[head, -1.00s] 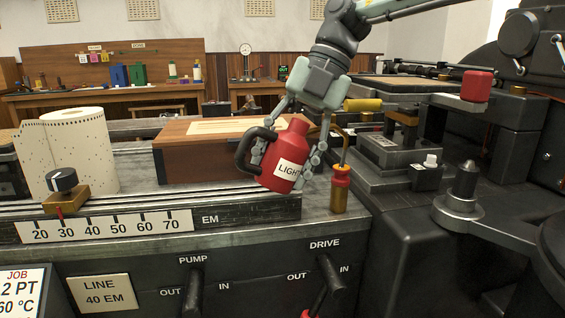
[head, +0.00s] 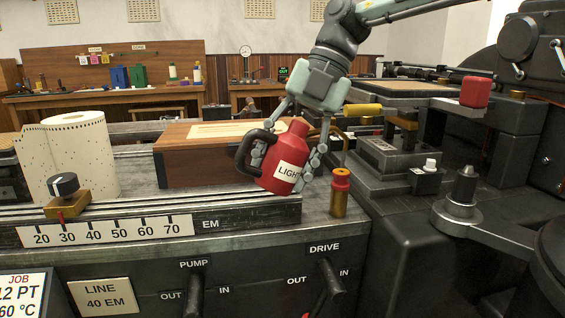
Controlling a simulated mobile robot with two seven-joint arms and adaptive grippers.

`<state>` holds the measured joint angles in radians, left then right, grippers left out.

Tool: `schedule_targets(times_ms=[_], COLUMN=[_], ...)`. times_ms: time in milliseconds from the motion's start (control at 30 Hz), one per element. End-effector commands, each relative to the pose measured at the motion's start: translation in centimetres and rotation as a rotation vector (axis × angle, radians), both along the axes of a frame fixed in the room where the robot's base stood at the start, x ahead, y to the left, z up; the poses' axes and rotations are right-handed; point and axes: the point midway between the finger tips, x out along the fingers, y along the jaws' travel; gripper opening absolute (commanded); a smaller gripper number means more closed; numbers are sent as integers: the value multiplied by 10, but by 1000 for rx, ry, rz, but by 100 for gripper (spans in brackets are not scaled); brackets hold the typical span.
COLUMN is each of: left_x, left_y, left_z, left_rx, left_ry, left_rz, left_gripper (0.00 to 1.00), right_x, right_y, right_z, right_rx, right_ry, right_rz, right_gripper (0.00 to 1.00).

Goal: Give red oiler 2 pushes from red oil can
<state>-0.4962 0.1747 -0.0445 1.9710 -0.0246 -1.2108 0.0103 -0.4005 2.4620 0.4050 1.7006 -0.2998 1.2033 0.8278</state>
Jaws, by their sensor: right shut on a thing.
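My right gripper (head: 290,160) is shut on the red oil can (head: 283,160). The can has a dark side handle and a white label reading "LIGH", with the rest hidden by a finger. It is held tilted to the right, above the machine's front ledge. Its thin brass spout (head: 334,133) curves out to the right, and its end shows above the oiler, apart from it. The red oiler (head: 340,194) is a small brass cylinder with a red collar, standing upright on the ledge just right of the can. My left gripper is not in view.
A wooden case (head: 200,168) lies behind the can. A paper roll (head: 85,155) stands at left above the EM scale (head: 105,230). Pump and drive levers (head: 332,277) stick out in front, below the oiler. Dark machine parts (head: 465,195) crowd the right.

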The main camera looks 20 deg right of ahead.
Motion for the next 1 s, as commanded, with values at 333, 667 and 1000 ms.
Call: schedule_targets(times_ms=[333,667,1000], left_x=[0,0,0], left_y=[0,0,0], left_z=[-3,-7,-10], left_rx=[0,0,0], left_ry=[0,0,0], left_rz=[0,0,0], left_gripper=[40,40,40], right_x=[0,0,0], right_y=[0,0,0], right_z=[-4,-10,-15], right_rx=[1,0,1], right_ry=[0,-1,0], right_rz=[0,-1,0], right_gripper=[17,17,17])
